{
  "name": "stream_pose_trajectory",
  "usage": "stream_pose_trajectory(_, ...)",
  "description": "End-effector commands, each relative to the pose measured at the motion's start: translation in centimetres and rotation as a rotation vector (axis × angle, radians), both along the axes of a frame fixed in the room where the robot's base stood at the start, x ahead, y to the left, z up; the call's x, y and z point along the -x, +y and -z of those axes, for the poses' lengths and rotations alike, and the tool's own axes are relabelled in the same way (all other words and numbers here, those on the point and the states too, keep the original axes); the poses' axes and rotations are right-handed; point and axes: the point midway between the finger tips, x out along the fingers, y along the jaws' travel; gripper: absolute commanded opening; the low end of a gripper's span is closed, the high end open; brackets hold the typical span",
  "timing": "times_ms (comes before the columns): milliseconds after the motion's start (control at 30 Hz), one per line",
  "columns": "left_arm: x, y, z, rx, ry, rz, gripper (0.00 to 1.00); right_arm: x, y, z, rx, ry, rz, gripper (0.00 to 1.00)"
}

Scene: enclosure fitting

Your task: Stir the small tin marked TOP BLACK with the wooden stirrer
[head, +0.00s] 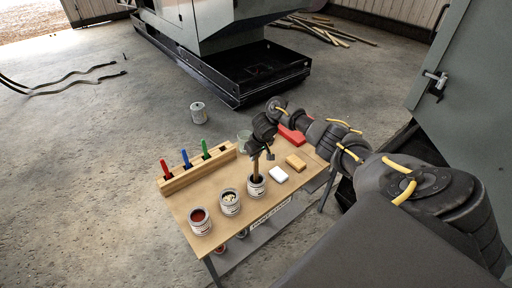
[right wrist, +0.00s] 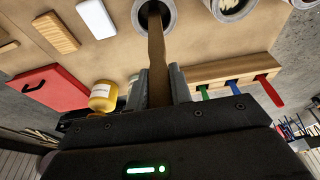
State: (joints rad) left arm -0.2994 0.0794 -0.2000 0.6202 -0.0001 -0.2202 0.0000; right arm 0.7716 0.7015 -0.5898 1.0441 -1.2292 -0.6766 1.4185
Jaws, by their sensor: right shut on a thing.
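My right gripper (head: 262,155) is shut on the wooden stirrer (head: 256,170), which it holds roughly upright. In the right wrist view the stirrer (right wrist: 156,55) runs from between the fingers (right wrist: 160,85) into the mouth of a small tin (right wrist: 140,22). In the head view this tin (head: 257,190) is the rightmost of three on the table, with a dark inside. Its label is too small to read. The stirrer's lower end is hidden inside the tin. My left gripper is not in view.
A tin with pale contents (head: 230,208) and one with red-brown contents (head: 200,227) stand to the left on the table (head: 215,238). A wooden rack (head: 190,178) holds red, blue and green handled tools. A white block (head: 279,175), a tan block (head: 296,162) and a red case (head: 292,135) lie right.

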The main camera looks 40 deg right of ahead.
Motion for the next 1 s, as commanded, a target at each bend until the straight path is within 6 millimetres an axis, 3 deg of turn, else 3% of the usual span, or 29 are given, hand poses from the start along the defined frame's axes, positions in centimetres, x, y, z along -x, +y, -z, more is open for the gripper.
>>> stream_pose_trajectory(600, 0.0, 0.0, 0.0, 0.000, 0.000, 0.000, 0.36, -0.1, -0.1, -5.3, 0.000, -0.004, 0.000, 0.00)
stream_pose_trajectory(1000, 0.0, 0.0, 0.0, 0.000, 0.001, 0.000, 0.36, 0.0, -0.1, -6.0, 0.001, -0.002, 0.000, 0.00)
